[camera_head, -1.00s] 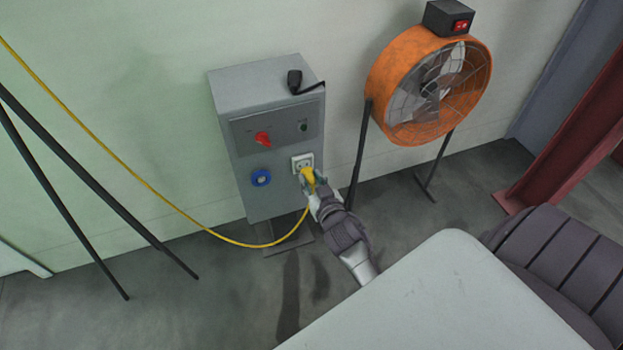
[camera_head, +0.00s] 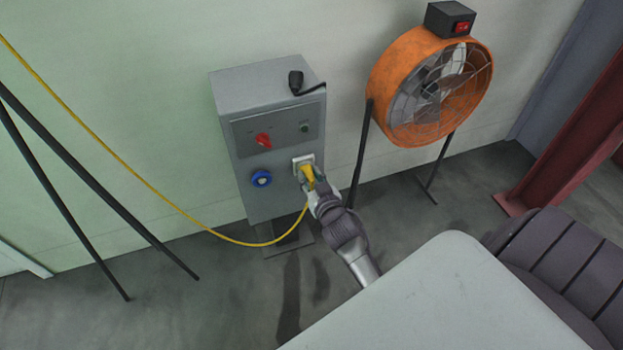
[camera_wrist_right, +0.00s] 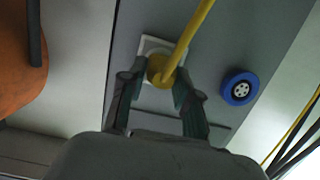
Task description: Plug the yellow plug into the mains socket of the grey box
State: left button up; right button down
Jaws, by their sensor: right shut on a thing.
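The grey box (camera_head: 272,202) stands against the wall. Its white mains socket (camera_head: 297,161) is on the front face, right of the blue round socket (camera_head: 261,178). My right gripper (camera_head: 308,184) is shut on the yellow plug (camera_head: 306,172) and holds it at the mains socket. In the right wrist view the yellow plug (camera_wrist_right: 160,70) sits between the fingers, in front of the white socket frame (camera_wrist_right: 149,44), with its cable running up. The plug hides the socket's holes, so I cannot tell how deep it is. My left gripper is out of view.
The yellow cable (camera_head: 140,178) loops from the upper left to the plug. An orange fan (camera_head: 383,95) on black legs stands right of the box. Dark poles (camera_head: 95,190) lean at the left.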

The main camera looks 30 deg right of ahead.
jog(key=shift+w, duration=0.25)
jog(key=c, duration=0.7)
grip_release()
jog(key=shift+d, duration=0.1)
jog(key=shift+c, duration=0.2)
jog(key=v, duration=1.2)
jog(key=shift+r, duration=0.1)
